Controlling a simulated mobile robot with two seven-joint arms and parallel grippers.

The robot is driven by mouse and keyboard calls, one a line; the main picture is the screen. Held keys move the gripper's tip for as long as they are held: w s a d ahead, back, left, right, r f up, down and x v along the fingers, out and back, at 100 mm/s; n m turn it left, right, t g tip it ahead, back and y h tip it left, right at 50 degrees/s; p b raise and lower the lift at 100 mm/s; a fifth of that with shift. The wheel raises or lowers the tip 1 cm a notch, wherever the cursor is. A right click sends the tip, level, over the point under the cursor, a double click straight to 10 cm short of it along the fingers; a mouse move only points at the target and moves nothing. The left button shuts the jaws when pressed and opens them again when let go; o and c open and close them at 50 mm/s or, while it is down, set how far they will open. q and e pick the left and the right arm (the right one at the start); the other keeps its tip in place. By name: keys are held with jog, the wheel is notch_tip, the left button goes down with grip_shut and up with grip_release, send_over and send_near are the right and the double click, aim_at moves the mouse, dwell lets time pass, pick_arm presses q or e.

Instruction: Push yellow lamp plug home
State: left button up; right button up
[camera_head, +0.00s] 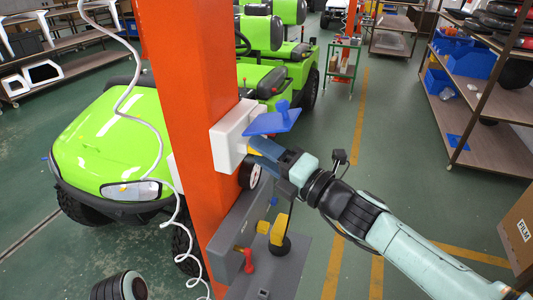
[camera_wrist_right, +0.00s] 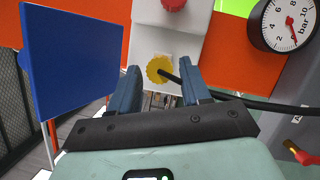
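The yellow lamp plug (camera_wrist_right: 158,68) is round and ribbed and sits against the face of the white box (camera_wrist_right: 188,18), below a red knob. A black cable leaves it to the right. My right gripper (camera_wrist_right: 160,72) is open, with its blue fingers apart and the plug in line with the gap between them. I cannot tell how deep the plug sits or whether the fingertips touch anything. In the head view, the right gripper (camera_head: 262,150) is at the white box (camera_head: 232,132), and only a bit of yellow shows there.
The white box is on an orange column (camera_head: 188,110). A blue panel (camera_head: 272,121) juts out by the gripper. A pressure gauge (camera_wrist_right: 285,22) is right of the plug. A grey bench (camera_head: 285,265) below bears a yellow-and-black item (camera_head: 279,230) and a red one (camera_head: 249,262).

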jog(key=shift+o, duration=0.3)
jog(key=b+v, duration=0.1)
jog(key=v, duration=1.2)
jog(key=shift+d+f, duration=0.15)
